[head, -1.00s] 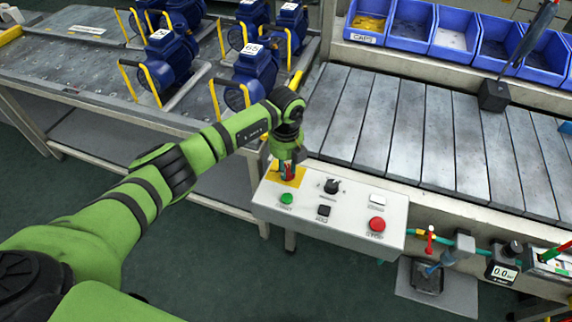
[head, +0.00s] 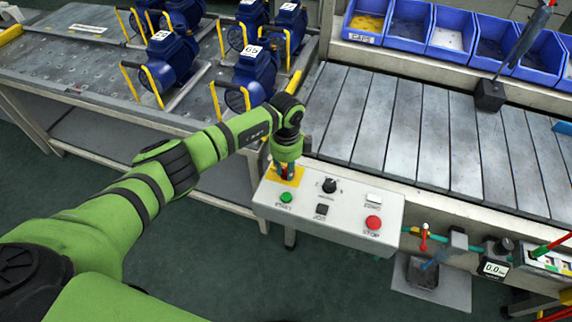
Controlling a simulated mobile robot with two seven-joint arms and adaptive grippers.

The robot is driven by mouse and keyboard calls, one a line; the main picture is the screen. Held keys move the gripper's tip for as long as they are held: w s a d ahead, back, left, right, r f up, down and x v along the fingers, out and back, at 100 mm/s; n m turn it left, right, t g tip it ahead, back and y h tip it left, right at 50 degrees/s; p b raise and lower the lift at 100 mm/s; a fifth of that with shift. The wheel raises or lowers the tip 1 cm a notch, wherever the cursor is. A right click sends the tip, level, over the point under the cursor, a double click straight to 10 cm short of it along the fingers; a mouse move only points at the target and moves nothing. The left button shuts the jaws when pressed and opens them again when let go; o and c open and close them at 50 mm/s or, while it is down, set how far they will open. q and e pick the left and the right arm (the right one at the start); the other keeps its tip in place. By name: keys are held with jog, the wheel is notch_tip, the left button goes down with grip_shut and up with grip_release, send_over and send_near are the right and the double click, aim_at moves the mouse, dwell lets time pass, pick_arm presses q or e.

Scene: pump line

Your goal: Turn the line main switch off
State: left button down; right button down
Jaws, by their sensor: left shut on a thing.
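The line main switch (head: 291,171) is a small red part on a yellow plate (head: 297,181) at the left end of the grey control panel (head: 332,226). My left gripper (head: 287,169) points down over the yellow plate and is shut on the switch. The gripper and wrist hide most of the switch, so its exact angle cannot be told. My right gripper does not show.
The panel also carries a black selector knob (head: 329,186), a green start button (head: 286,197), a black button (head: 321,210) and a red stop button (head: 374,222). Blue pumps (head: 254,70) stand on the table behind left. A slatted conveyor (head: 400,125) lies behind the panel.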

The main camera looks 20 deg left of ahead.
aim_at(286, 171)
pick_arm(q)
jog(key=shift+n+p, duration=0.3)
jog(key=shift+n, duration=0.7)
jog(key=c, duration=1)
grip_release()
jog(key=shift+c, duration=0.2)
notch_tip(286, 171, up, 12)
